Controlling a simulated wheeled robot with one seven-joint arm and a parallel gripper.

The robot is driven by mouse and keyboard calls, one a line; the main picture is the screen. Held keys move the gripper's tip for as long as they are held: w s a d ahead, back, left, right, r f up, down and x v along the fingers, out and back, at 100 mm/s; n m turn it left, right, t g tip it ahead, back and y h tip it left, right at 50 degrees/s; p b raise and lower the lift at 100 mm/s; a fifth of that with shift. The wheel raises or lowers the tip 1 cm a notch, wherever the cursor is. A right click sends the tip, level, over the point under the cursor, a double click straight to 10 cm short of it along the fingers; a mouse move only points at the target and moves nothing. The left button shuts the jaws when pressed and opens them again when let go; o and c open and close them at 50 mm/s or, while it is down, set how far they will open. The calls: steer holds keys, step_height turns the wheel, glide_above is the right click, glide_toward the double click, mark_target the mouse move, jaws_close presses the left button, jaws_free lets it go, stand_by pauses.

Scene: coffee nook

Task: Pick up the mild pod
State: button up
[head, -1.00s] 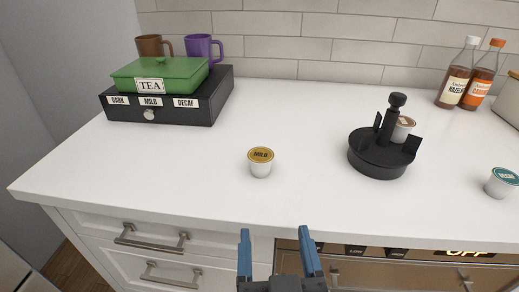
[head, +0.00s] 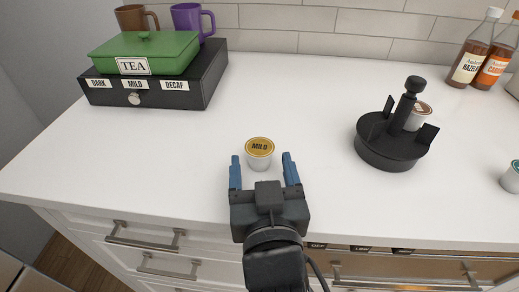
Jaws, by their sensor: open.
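The mild pod (head: 260,153) is a small white cup with a gold lid that reads MILD. It stands upright on the white counter, left of the black pod carousel. My gripper (head: 263,165) is open, with its two blue fingers pointing at the pod from the front. The fingertips are near the pod's left and right sides, with gaps showing. Whether they overlap the pod in depth is hard to tell.
The black carousel (head: 388,148) with a pod (head: 418,118) on it stands to the right. A teal-lidded pod (head: 512,177) is at the right edge. A black drawer box (head: 208,88) bearing a green TEA tin (head: 147,52) is back left. Syrup bottles (head: 472,55) stand back right.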

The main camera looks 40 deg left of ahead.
steer(key=shift+x, duration=1)
steer(key=c, duration=1)
steer(key=shift+o, duration=0.2)
steer(key=shift+r, duration=0.1)
